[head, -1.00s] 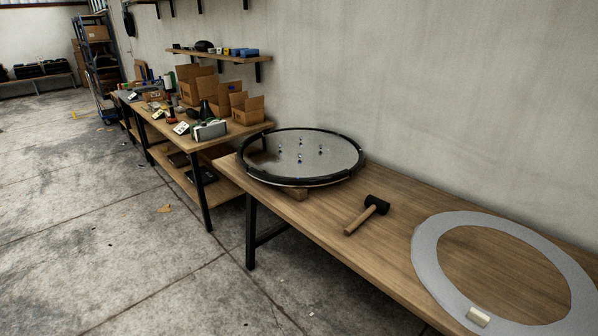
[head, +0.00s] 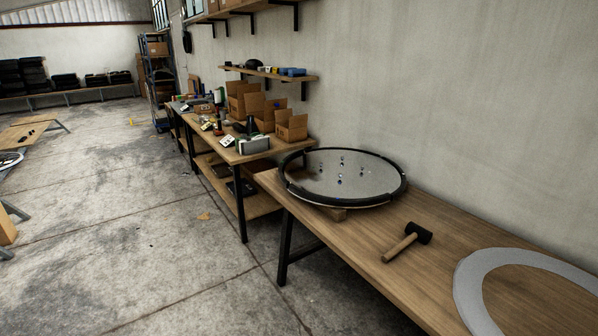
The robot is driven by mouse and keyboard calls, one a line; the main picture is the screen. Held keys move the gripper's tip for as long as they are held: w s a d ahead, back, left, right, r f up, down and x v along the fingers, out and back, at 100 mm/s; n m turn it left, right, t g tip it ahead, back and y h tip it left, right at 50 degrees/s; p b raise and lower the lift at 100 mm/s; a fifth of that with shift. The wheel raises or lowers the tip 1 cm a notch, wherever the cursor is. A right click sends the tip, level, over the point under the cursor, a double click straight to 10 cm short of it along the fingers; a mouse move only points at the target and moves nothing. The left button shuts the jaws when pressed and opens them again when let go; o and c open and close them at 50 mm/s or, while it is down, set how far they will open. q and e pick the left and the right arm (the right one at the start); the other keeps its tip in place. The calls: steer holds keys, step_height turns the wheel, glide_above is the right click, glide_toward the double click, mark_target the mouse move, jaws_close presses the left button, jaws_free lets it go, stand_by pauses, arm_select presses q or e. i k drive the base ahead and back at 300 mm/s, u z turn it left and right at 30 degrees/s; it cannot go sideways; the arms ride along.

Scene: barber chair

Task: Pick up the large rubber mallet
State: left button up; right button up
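The large rubber mallet (head: 408,240) lies on its side on the near wooden table (head: 352,246). Its black head (head: 419,232) points to the back right and its light wooden handle (head: 399,248) points to the front left. It lies between a round disc with a black rim and a flat grey ring. Neither of my grippers is in the head view.
The round disc (head: 325,178) rests on a wooden block at the table's far end. The grey ring (head: 467,290) lies at the right. A second bench (head: 225,152) with boxes and tools stands beyond. Open concrete floor (head: 130,240) lies to the left.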

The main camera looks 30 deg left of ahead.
mark_target(415, 232)
steer(key=u, duration=0.55)
steer(key=k, duration=0.7)
steer(key=u, duration=0.95)
steer(key=k, duration=0.65)
steer(key=u, duration=0.65)
steer(key=i, duration=1.75)
steer(key=z, duration=0.2)
steer(key=i, duration=1.8)
steer(key=z, duration=1.6)
steer(key=i, duration=1.1)
steer(key=z, duration=1.2)
steer(key=i, duration=0.2)
steer(key=z, duration=0.1)
